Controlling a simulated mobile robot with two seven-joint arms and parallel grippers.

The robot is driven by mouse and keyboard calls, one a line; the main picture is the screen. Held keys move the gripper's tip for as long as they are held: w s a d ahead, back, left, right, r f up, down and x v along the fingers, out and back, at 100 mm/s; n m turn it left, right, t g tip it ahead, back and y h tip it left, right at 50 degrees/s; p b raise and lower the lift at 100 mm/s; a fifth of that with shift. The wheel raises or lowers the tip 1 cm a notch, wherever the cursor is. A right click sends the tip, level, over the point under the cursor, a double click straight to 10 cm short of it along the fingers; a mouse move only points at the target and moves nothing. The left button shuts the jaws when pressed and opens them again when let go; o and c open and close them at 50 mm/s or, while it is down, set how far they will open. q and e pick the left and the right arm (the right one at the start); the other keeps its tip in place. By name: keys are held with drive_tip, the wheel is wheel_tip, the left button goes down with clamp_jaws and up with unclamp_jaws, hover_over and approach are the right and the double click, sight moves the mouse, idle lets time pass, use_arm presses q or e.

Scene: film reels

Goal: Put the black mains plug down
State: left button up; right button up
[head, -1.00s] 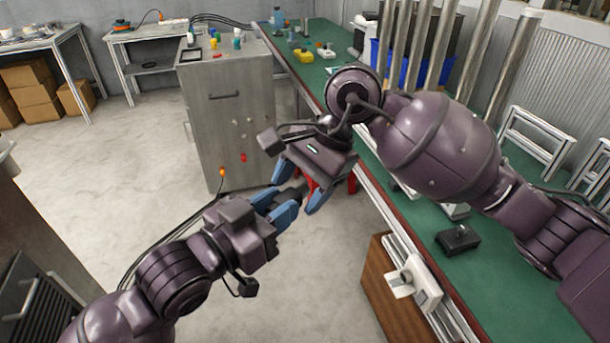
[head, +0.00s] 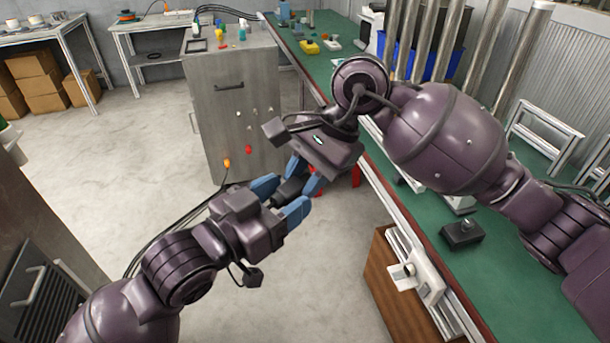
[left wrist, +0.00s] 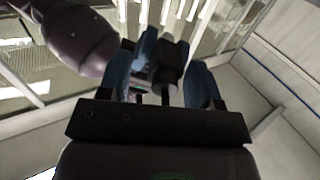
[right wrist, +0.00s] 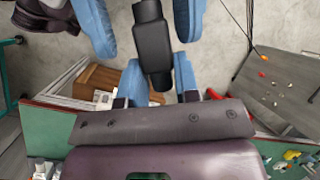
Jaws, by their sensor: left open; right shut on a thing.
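The black mains plug (head: 288,189) is in the air between my two grippers, left of the green bench. My right gripper (head: 305,175) is shut on it; the right wrist view shows the dark plug body (right wrist: 152,42) reaching out from between the blue fingers. My left gripper (head: 281,197) is open, with its blue fingers on either side of the plug's other end. The left wrist view shows the plug (left wrist: 167,72) between the open left fingers, apart from the right-hand one. Contact on the other side is unclear.
The green bench (head: 395,205) runs along the right, with a black box (head: 461,232) on it and metal posts behind. A grey cabinet (head: 235,110) stands beyond the grippers, with small items on top.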

drive_tip(key=n+g, duration=0.1)
drive_tip(key=n, duration=0.1)
drive_tip(key=shift+s+d+n+h, duration=0.1)
drive_tip(key=shift+s+n+h, duration=0.05)
drive_tip(key=shift+n+h, duration=0.2)
use_arm(q)
drive_tip(key=s+a+f+n+g+y, duration=0.1)
drive_tip(key=s+a+f+n+y, duration=0.1)
drive_tip(key=s+a+f+y, duration=0.2)
drive_tip(key=s+a+f+n+g+y, duration=0.1)
drive_tip(key=s+a+f, duration=0.5)
drive_tip(key=f, duration=1.2)
drive_tip(key=s+a+f+n+y, duration=0.3)
drive_tip(key=s+a+f+y, duration=0.2)
drive_tip(key=a+f, duration=0.5)
drive_tip(key=shift+a+f+n+g+y, duration=0.4)
drive_tip(key=shift+f+y, duration=0.3)
drive_tip(key=shift+y, duration=0.1)
use_arm(e)
drive_tip(key=d+f+n, duration=0.1)
drive_tip(key=d+f, duration=0.3)
drive_tip(key=d, duration=0.4)
drive_tip(key=s+d+f+n+g, duration=0.1)
drive_tip(key=d+f, duration=0.3)
drive_tip(key=d, duration=0.4)
drive_tip(key=d+f+n+h, duration=0.1)
drive_tip(key=d+f, duration=0.3)
drive_tip(key=d, duration=0.4)
drive_tip(key=shift+s+n, duration=0.4)
drive_tip(key=shift+n, duration=0.05)
